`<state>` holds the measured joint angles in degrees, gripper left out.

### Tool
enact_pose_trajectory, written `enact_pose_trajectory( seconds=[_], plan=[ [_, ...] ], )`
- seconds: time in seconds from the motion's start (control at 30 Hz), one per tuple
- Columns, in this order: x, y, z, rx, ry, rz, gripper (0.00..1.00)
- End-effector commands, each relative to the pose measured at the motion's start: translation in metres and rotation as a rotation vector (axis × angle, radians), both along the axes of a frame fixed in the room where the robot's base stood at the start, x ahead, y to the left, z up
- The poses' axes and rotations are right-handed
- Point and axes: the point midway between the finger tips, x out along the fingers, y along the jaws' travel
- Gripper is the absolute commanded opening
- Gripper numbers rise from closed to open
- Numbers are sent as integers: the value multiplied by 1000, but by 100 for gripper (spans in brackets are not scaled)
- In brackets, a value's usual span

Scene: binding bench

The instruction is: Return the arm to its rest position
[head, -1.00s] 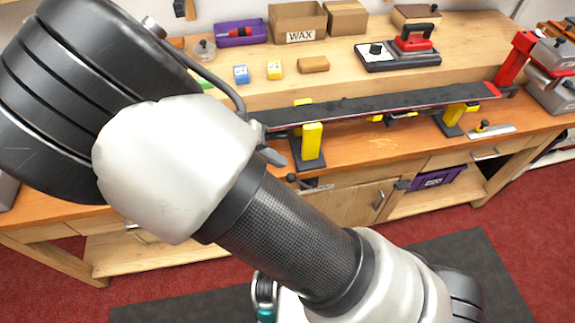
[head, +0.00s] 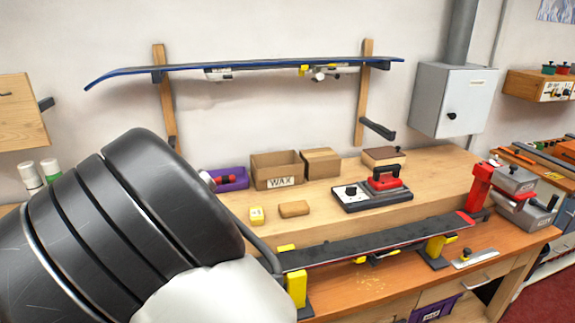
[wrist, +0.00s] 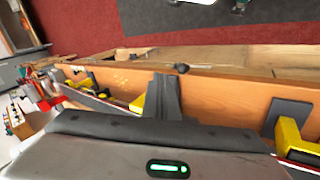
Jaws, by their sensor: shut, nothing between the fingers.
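My gripper (wrist: 164,82) shows only in the wrist view, where its dark fingers stand together, shut and empty. Its grey housing with a green light fills the bottom of that view. The fingers appear against the front of the wooden bench (wrist: 222,92); I cannot tell the gap between them. In the head view, thick black and white links of my arm cover the lower left, and the gripper is out of that picture.
A dark ski (head: 375,239) lies on yellow-and-black supports (head: 297,288) along the bench (head: 400,283). A waxing iron (head: 385,179), cardboard boxes (head: 277,168) and a red vise (head: 480,187) stand behind and right. A blue ski (head: 250,67) hangs on the wall.

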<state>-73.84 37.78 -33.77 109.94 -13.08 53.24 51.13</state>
Motion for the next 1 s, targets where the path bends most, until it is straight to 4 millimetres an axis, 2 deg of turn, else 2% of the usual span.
enact_pose_trajectory(
  seconds=[0.03, 0.27, 0.47, 0.6, 0.7, 0.8, 1.0],
  plan=[
    [1, -15, 19, 63, 33, -34, 0],
    [-13, -75, 99, 367, 122, -73, 0],
    [-36, -128, 173, 566, 40, -29, 0],
    [-61, -163, 217, 625, -81, 24, 0],
    [-80, -182, 239, 622, -168, 60, 0],
    [-96, -196, 253, 598, -237, 87, 0],
    [-111, -207, 262, 555, -297, 112, 0]
  ],
)
